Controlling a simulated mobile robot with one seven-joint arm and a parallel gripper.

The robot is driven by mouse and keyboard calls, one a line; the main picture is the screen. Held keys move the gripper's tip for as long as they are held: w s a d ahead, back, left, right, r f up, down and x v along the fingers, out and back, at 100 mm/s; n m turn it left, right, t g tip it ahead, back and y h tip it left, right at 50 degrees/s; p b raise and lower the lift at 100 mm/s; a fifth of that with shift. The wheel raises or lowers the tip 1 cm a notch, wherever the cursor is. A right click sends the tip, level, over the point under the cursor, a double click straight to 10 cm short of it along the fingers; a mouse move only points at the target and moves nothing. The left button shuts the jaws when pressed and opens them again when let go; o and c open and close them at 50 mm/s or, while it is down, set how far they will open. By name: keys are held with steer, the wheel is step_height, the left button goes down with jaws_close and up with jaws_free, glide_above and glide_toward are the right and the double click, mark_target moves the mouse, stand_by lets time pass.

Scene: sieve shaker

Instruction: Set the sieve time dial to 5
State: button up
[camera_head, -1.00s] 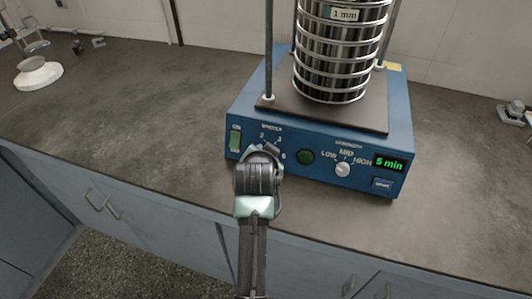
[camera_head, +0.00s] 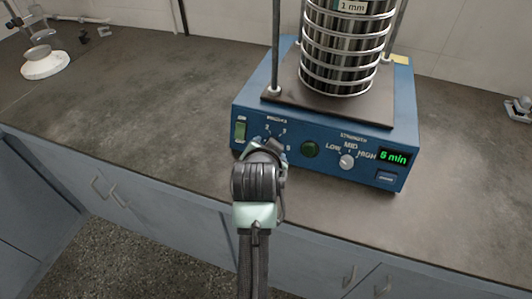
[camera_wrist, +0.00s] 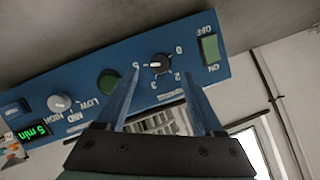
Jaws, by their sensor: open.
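The time dial (camera_wrist: 160,63) is a round dark knob with a white pointer mark on the blue front panel, seen upside down in the wrist view. Its pointer faces left there, toward the green round button. The display (camera_head: 393,158) reads what looks like 5 min; it also shows at the left of the wrist view (camera_wrist: 33,131). My gripper (camera_wrist: 160,72) is open, its two blue fingers spread on either side of the dial, with no visible contact. In the head view my gripper (camera_head: 265,146) hides the dial.
The blue sieve shaker (camera_head: 340,125) carries a metal sieve stack (camera_head: 342,55). On its panel are a green switch (camera_head: 240,131), a green button (camera_head: 310,149) and a strength knob (camera_head: 347,161). The counter (camera_head: 130,110) to the left is mostly clear.

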steer(key=v, duration=0.7)
steer(key=shift+s+r+p, duration=0.2)
steer(key=shift+s+p, duration=0.05)
steer(key=shift+p, duration=0.05)
